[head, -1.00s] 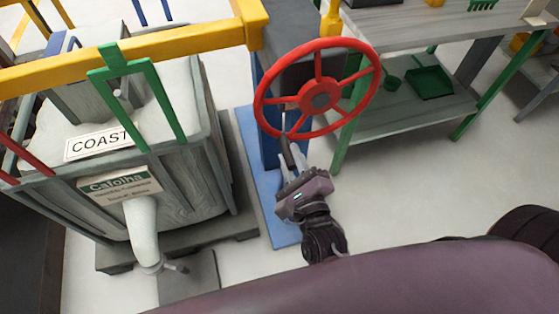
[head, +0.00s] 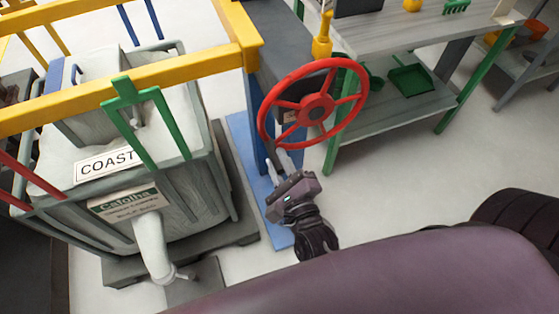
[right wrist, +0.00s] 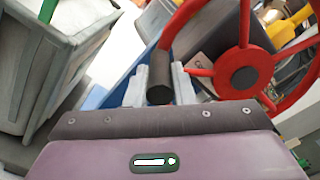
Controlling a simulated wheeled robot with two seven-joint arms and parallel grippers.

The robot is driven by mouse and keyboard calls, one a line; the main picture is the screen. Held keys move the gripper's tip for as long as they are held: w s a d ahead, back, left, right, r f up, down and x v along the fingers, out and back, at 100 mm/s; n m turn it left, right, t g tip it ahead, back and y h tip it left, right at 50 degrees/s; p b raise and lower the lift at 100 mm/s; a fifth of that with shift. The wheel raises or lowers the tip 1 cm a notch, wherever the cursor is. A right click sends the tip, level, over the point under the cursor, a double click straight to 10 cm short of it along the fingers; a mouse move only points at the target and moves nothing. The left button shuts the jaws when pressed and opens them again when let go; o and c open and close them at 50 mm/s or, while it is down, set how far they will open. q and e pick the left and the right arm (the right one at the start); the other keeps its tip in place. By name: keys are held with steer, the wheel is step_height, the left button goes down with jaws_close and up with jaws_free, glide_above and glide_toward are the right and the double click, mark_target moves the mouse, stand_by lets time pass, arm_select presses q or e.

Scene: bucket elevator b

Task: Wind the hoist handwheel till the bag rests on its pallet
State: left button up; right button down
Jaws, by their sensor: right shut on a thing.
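The red handwheel (head: 317,107) stands on a blue post, its dark crank grip low on the left rim. My right gripper (head: 281,162) is at that grip. In the right wrist view, its two pale fingers (right wrist: 160,84) are shut on the black grip (right wrist: 160,94), one on each side. The big pale bag (head: 182,200), labelled "COAST", is at the left under the yellow beam, with green straps on top and a white spout hanging in front. The grey pallet (head: 243,231) is below it. Whether bag and pallet touch cannot be told. My left gripper is not in view.
The blue post's base plate (head: 240,135) is between bag and wheel. A yellow beam (head: 120,85) crosses above the bag. A grey table with green legs (head: 395,110) stands behind the wheel at right. The floor right of the gripper is clear.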

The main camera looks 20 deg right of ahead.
steer(key=shift+w+a+r, duration=0.1)
steer(key=shift+a+r, duration=0.05)
steer(key=shift+r, duration=0.1)
steer(key=c, duration=1.5)
jaws_free()
steer(key=shift+o, duration=1.2)
steer(key=shift+f, duration=0.1)
steer(key=s+p, duration=0.2)
steer(key=s, duration=0.4)
steer(key=shift+s+p, duration=0.35)
steer(key=shift+s, duration=0.6)
